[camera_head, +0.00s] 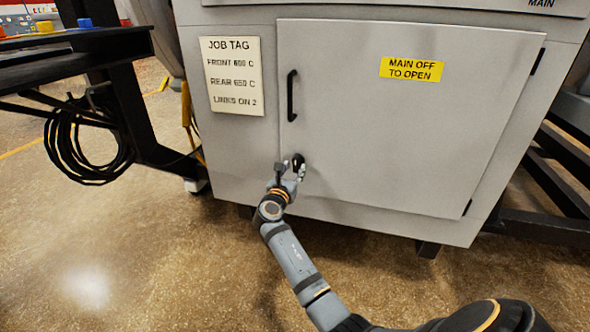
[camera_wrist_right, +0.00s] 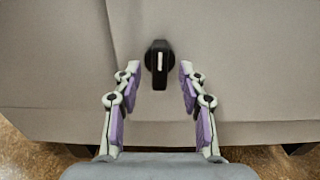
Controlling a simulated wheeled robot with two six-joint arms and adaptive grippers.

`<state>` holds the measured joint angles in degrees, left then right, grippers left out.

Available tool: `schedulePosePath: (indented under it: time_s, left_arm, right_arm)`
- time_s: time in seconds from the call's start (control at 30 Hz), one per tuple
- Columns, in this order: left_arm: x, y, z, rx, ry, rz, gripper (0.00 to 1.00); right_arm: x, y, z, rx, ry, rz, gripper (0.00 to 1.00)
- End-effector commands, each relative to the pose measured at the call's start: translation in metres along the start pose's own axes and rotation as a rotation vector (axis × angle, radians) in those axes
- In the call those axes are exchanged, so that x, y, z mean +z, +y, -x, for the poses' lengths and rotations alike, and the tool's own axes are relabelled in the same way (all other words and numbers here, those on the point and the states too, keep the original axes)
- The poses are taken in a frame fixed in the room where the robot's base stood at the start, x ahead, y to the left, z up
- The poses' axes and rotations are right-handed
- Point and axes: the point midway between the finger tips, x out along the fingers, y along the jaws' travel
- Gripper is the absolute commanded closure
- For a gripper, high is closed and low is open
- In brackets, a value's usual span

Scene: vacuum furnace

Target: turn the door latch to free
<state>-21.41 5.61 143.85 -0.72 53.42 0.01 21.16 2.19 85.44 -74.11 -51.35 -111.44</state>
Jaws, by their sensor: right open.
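The door latch is a black knob with a white line (camera_wrist_right: 160,62), between and just beyond the fingertips of my right gripper (camera_wrist_right: 159,82) in the right wrist view. The white line stands upright in that view. My right gripper is open, with a finger on each side of the latch and gaps between. In the head view the latch (camera_head: 298,159) is partly hidden by my right gripper (camera_head: 291,170), low on the left side of the grey cabinet door (camera_head: 400,130). The door looks closed. My left gripper is not in view.
A black door handle (camera_head: 291,95) is above the latch. A job tag (camera_head: 232,76) is on the cabinet left of the door, and a yellow "MAIN OFF TO OPEN" label (camera_head: 411,68) is on the door. A black bench (camera_head: 75,47) with a coiled cable (camera_head: 66,150) stands left.

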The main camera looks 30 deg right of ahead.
Motion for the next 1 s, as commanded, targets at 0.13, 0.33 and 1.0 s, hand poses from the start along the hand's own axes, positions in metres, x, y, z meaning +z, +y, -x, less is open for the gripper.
schedulePosePath:
  time_s: [0.13, 0.33, 1.0]
  left_arm:
    - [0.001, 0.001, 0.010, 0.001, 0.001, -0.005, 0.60]
    - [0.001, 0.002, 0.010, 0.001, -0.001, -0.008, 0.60]
    - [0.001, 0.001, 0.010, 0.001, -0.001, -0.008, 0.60]
  right_arm:
    - [-0.002, 0.000, -0.019, 0.000, -0.002, 0.001, 0.58]
    - [0.000, 0.000, -0.026, 0.000, 0.001, 0.000, 0.58]
    - [0.000, 0.000, -0.026, 0.000, 0.001, -0.002, 1.00]
